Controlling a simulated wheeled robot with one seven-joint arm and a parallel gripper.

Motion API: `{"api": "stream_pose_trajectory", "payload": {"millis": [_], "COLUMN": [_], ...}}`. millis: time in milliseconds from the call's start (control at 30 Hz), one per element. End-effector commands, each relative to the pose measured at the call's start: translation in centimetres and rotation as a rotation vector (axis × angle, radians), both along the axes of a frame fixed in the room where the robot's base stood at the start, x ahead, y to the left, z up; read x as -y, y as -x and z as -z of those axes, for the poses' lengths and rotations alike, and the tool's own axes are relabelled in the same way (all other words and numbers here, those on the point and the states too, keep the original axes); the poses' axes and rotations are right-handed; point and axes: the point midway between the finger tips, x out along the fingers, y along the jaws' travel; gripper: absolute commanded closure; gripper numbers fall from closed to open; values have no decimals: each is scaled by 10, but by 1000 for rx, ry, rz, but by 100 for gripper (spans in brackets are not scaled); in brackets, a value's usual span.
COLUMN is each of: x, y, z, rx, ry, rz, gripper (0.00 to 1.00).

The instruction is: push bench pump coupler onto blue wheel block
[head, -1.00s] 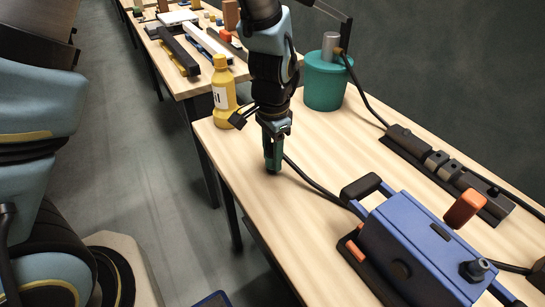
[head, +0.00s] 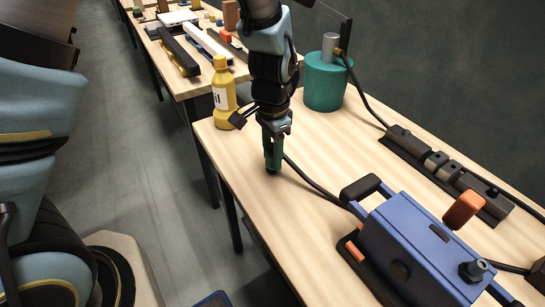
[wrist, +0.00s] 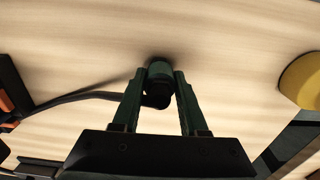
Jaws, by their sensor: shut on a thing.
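My gripper (head: 272,160) points down over the near wooden bench, with its fingertips close to the bench top. In the wrist view the fingers are shut on a small dark coupler (wrist: 158,84), which has a black hose leaving it to the left. The coupler is mostly hidden by the fingers in the head view. The hose runs across the bench toward a blue box (head: 415,245) with a black handle, an orange lever and a dark round fitting on top. I cannot tell whether this box is the blue wheel block. My gripper is well apart from it.
A yellow bottle (head: 223,95) stands left of my arm, also at the right in the wrist view (wrist: 303,82). A teal pot (head: 325,82) stands behind. A dark manifold (head: 445,170) lies along the back edge. A blue corner (head: 213,299) shows low beside the bench.

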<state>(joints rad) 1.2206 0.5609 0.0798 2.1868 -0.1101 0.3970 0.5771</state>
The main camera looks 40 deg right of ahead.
Motion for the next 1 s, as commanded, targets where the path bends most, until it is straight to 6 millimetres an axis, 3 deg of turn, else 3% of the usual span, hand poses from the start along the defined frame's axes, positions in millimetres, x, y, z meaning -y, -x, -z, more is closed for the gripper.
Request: {"api": "stream_pose_trajectory", "payload": {"millis": [467, 1000], "x": [0, 0], "y": [0, 0], "z": [-4, -25], "rx": [0, 0], "ry": [0, 0], "rz": [0, -1], "gripper": [100, 100]}}
